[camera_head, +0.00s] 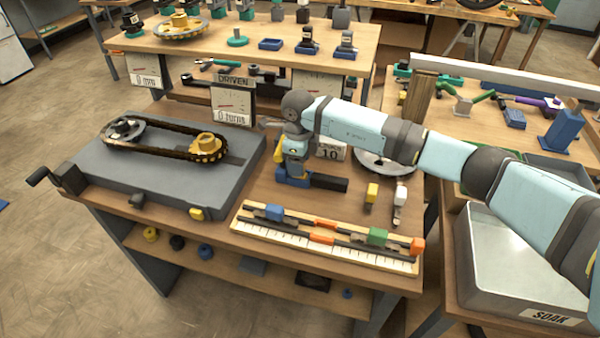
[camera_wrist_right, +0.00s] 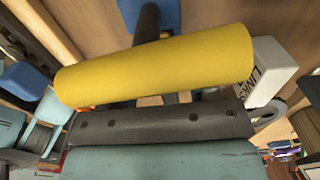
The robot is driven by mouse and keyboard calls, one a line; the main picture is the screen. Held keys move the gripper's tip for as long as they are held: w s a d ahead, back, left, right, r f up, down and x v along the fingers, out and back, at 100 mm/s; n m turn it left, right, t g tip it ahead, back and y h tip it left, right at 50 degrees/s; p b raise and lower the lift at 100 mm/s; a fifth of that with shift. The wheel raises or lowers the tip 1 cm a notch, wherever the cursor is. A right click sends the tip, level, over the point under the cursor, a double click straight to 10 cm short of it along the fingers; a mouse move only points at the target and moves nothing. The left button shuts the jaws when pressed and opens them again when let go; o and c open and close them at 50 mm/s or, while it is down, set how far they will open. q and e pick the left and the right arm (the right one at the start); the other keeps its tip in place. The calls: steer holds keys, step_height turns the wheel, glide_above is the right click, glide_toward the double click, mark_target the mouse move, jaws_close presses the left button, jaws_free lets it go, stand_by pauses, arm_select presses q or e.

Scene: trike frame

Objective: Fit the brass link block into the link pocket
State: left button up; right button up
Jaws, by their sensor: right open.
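My right gripper (camera_head: 292,146) is open and points down at a fixture with a blue base (camera_head: 294,179) on the middle of the bench. A bright yellow cylinder (camera_wrist_right: 155,66) lies across the right wrist view, right in front of the gripper's palm, with a dark rod behind it. I cannot tell whether the gripper touches the cylinder. A white block (camera_wrist_right: 264,70) with partly hidden lettering, seemingly "LINK", stands beyond its right end. I cannot make out the brass link block or the link pocket for certain. My left gripper is out of view.
A grey base with a chain drive (camera_head: 170,143) stands on the left. A ruled rail (camera_head: 320,246) with coloured sliders lies along the front edge. A small yellow piece (camera_head: 372,192) and a white one (camera_head: 400,197) stand right. A metal SOAK tray (camera_head: 500,270) is farther right.

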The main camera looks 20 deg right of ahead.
step_height(320, 180, down, 2)
steer(key=shift+f, duration=0.1)
steer(key=c, duration=1)
